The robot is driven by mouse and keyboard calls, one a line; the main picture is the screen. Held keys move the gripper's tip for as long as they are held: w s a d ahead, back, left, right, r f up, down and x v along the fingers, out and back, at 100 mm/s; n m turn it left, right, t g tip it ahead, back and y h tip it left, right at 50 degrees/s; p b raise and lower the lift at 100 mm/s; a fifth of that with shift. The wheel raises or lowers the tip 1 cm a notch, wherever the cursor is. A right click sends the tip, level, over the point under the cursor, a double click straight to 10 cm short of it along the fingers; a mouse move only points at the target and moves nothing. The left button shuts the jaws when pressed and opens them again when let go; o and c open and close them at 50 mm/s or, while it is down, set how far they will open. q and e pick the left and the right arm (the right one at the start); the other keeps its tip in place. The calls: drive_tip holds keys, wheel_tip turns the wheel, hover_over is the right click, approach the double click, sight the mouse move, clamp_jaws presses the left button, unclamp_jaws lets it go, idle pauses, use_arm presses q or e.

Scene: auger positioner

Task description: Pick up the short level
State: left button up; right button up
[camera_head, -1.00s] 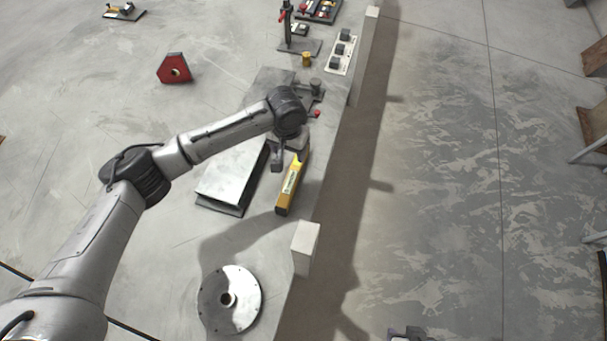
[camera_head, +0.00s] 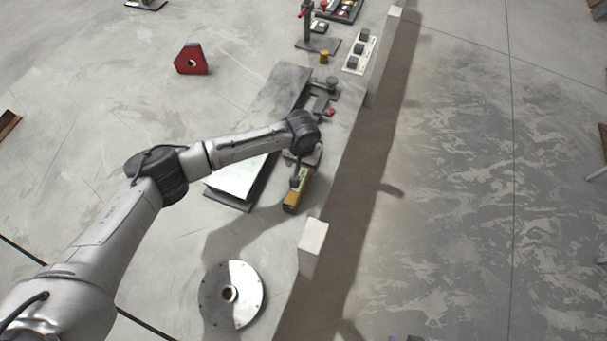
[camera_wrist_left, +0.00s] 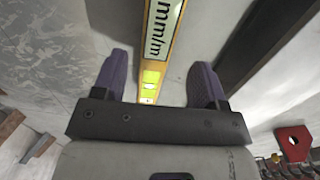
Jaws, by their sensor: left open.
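The short level is a yellow bar (camera_head: 293,199) lying on the grey surface near its right edge in the head view. My left gripper (camera_head: 298,180) is over the level and hides its far part. In the left wrist view the level (camera_wrist_left: 158,48) runs between the two open purple fingers of my left gripper (camera_wrist_left: 159,65), with a gap on each side. Its yellow-green vial shows near the gripper's base. I cannot tell how high the fingers are above the surface. Only a purple sliver, perhaps my right gripper (camera_head: 406,338), shows at the bottom edge of the head view.
A metal plate stack (camera_head: 240,180) lies close left of the level. A pale block (camera_head: 312,248) and a round flanged disc (camera_head: 231,294) are nearer. A red magnet (camera_head: 191,60) stands far left.

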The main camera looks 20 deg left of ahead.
sight(303, 171)
use_arm(q)
drive_tip(key=shift+d+f+b, duration=0.15)
drive_tip(key=shift+f+b, duration=0.3)
drive_tip(key=shift+f, duration=1.85)
drive_tip(key=c, duration=1.1)
drive_tip(key=shift+r, duration=0.1)
drive_tip(key=shift+c, duration=0.2)
